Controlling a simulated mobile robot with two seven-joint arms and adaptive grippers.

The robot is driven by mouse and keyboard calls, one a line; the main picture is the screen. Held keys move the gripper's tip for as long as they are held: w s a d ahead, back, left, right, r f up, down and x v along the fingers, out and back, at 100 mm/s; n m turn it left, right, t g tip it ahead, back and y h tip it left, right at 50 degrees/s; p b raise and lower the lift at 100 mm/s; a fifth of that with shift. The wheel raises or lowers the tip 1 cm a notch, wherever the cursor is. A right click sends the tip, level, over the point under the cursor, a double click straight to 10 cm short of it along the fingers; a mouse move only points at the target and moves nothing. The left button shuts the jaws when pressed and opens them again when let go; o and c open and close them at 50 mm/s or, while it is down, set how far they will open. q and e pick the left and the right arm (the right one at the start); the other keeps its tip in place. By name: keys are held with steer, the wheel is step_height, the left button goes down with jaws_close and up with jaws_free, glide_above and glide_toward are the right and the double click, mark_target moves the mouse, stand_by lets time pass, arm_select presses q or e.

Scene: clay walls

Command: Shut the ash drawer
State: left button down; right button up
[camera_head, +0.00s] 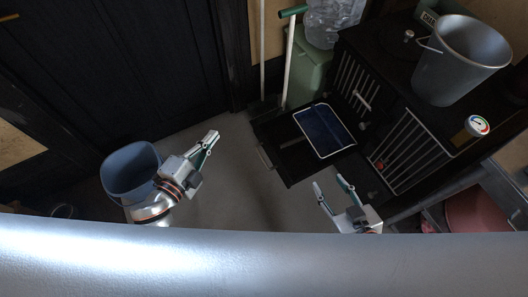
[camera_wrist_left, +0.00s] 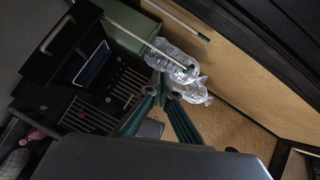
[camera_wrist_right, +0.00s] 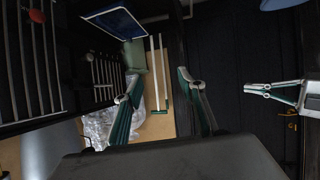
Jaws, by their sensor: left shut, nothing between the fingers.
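The black ash drawer (camera_head: 268,138) stands pulled out from the black stove (camera_head: 375,75) in the head view, with a pale bar handle (camera_head: 265,157) on its front. A dark blue panel with a pale rim (camera_head: 325,130) lies over part of it; I cannot tell if they touch. The left wrist view also shows the drawer (camera_wrist_left: 62,28). My left gripper (camera_head: 214,138) is shut and empty, left of the drawer front and apart from it. My right gripper (camera_head: 331,184) is open and empty, below the panel in the picture, near the stove's front.
A blue-grey bin (camera_head: 130,170) stands beside my left arm. A metal bucket (camera_head: 460,65) and a gauge (camera_head: 477,125) are on the stove. A green bin (camera_head: 308,75), clear bottles (camera_head: 330,22) and a pole stand behind the drawer. Floor left of the drawer is clear.

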arm_select(q)
steer(key=w+d+f+m+g+h+b, duration=0.1)
steer(key=w+d+f+m+h+b, duration=0.2)
steer(key=m, duration=0.6)
steer(key=m+g+b, duration=0.8)
steer(key=m+b, duration=0.1)
steer(key=m, duration=1.1)
glide_toward(270, 152)
steer(key=shift+h, duration=0.4)
steer(key=d+f+b, duration=0.1)
steer(key=w+d+f+b, duration=0.1)
steer(key=d+f, duration=0.1)
steer(key=shift+w+d+f+b, duration=0.1)
steer(key=shift+w+f+b, duration=0.15)
steer(key=shift+b, duration=0.05)
steer(key=shift+w+d, duration=0.35)
steer(key=shift+d, duration=0.2)
steer(key=shift+w+d+r, duration=0.1)
arm_select(e)
steer(key=s+a+f+m+y, duration=0.1)
steer(key=a+f+m, duration=0.3)
steer(key=a, duration=0.3)
steer(key=shift+y, duration=0.4)
steer(key=shift+a+t, duration=0.1)
steer(key=shift+t, duration=0.2)
